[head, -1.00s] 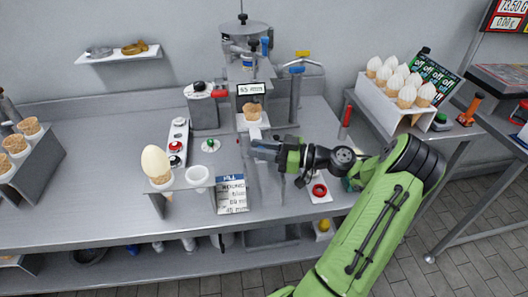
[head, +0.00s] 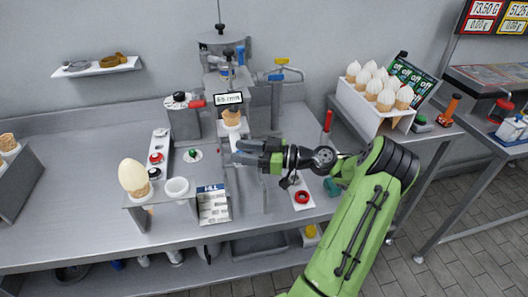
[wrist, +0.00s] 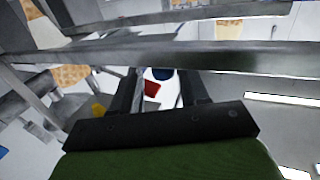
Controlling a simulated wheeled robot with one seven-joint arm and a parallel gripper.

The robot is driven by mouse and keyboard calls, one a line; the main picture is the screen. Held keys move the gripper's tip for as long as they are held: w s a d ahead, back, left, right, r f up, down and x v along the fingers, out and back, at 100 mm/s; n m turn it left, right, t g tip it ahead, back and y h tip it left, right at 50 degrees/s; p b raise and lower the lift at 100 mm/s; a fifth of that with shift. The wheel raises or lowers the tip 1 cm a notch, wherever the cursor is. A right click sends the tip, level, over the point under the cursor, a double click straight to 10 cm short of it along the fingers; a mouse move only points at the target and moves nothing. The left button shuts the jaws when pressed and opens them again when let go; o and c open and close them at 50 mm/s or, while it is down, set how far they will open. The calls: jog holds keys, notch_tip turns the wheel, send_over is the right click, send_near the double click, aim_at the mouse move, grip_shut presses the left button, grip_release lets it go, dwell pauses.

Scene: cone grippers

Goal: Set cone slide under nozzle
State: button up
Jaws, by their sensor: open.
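A waffle cone (head: 231,118) stands upright on the cone slide's light carrier (head: 234,134), below the dispensing machine's nozzle area (head: 228,76). The nozzle tip is hidden behind a small display (head: 228,99) with a mm reading. My gripper (head: 238,152) is just in front of and below the carrier, pointing left. Its jaws are open; I cannot tell whether they touch the slide. In the wrist view the dark fingers stand apart (wrist: 158,82), with a blurred white, red and blue thing beyond them and a grey metal bar across the view.
A holder at left front carries an egg-shaped scoop on a cone (head: 133,176) and an empty ring (head: 177,187). A printed card (head: 213,205) stands next to it. Filled cones (head: 376,88) stand in a rack at right.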

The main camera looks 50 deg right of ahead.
jog(key=p+v, duration=0.2)
jog(key=v, duration=1.2)
jog(key=shift+s, duration=0.2)
jog(key=shift+d, duration=0.1)
